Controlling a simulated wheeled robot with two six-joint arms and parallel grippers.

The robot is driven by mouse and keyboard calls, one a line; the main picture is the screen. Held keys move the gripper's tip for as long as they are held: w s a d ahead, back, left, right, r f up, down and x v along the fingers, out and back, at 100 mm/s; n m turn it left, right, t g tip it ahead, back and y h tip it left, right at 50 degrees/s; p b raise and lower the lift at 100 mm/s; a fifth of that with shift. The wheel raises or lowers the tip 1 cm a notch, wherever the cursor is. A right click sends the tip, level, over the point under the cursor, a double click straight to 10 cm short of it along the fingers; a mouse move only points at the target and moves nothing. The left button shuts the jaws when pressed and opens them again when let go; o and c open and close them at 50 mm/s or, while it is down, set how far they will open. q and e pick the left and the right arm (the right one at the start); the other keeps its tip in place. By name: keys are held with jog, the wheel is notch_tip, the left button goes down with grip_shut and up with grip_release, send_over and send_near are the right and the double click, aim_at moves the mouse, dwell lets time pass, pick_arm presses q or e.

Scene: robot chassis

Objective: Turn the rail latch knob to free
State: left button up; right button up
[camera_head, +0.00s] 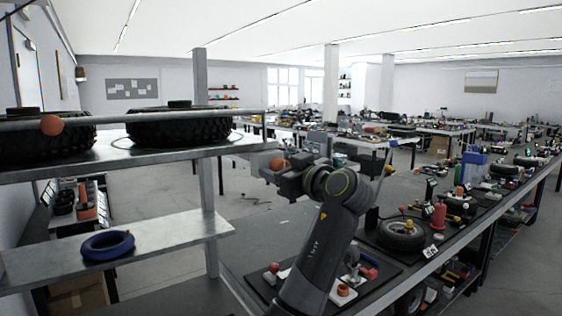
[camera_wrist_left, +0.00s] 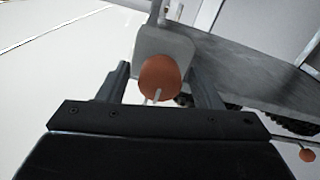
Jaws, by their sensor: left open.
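An orange-brown round knob (camera_wrist_left: 160,78) sits in front of a grey bracket in the left wrist view, with a thin pale pin or pointer at its lower edge. It also shows in the head view (camera_head: 278,163), close to the right end of the rack. My left gripper (camera_head: 272,173) is open, its fingers on either side of this knob; I cannot tell whether they touch it. A second similar knob (camera_head: 51,125) is at the left of the rack's front rail (camera_head: 180,117), and shows at the lower right in the wrist view (camera_wrist_left: 306,155). My right gripper is out of view.
The metal rack holds black tyres (camera_head: 185,125) on its upper shelf and a blue ring (camera_head: 107,245) on its lower shelf (camera_head: 190,231). Floor is open behind the rack.

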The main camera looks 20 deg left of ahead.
pick_arm(q)
jog(key=shift+w+a, duration=0.15)
jog(key=c, duration=1)
